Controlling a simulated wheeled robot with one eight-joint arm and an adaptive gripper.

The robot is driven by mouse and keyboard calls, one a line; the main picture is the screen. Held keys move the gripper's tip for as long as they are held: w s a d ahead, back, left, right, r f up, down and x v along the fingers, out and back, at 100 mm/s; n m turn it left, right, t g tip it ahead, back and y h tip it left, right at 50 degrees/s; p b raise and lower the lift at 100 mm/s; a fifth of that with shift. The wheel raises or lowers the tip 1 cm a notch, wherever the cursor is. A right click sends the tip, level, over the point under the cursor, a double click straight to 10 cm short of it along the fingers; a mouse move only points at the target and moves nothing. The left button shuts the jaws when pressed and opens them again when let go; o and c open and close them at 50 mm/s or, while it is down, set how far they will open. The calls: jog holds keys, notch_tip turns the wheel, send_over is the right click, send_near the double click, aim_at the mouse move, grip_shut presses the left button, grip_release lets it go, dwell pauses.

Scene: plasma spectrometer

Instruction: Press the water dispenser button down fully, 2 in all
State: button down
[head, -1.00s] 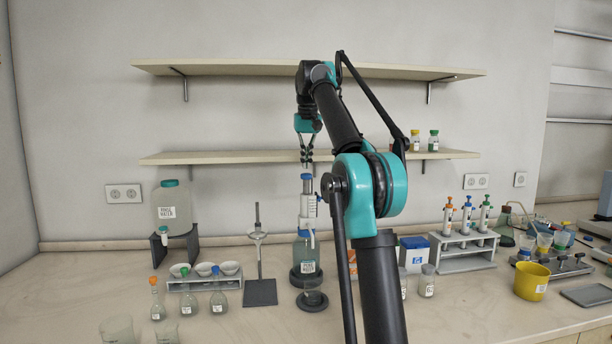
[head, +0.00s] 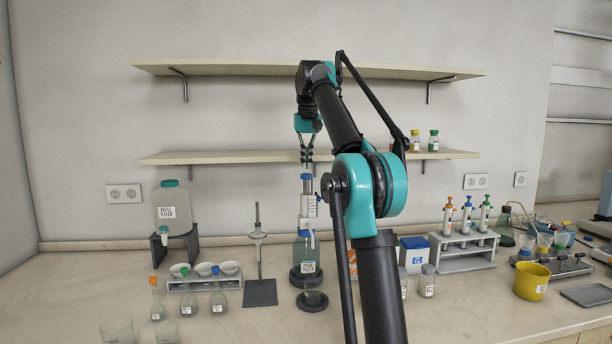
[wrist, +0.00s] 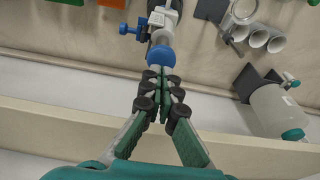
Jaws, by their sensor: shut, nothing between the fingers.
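The bottle-top dispenser has a blue button (head: 306,178) on a white pump body (head: 307,205). It sits on a labelled bottle (head: 305,256) on a dark round base. My gripper (head: 306,162) is shut and empty, pointing down right above the blue button, with what looks like a small gap. In the wrist view, the shut fingertips (wrist: 160,76) lie close to the blue button (wrist: 160,55) and partly overlap its edge; contact cannot be told there.
A lower shelf (head: 225,158) runs along the wall behind my gripper. A metal stand (head: 259,290) and flasks (head: 187,306) are left of the dispenser. A large water container (head: 174,206) stands further left. A pipette rack (head: 462,253) and yellow cup (head: 531,282) are at right.

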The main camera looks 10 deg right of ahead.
aim_at(306, 174)
jog(key=shift+f, duration=0.1)
dwell(0.5)
jog(key=shift+f, duration=3.3)
jog(key=shift+r, duration=3.35)
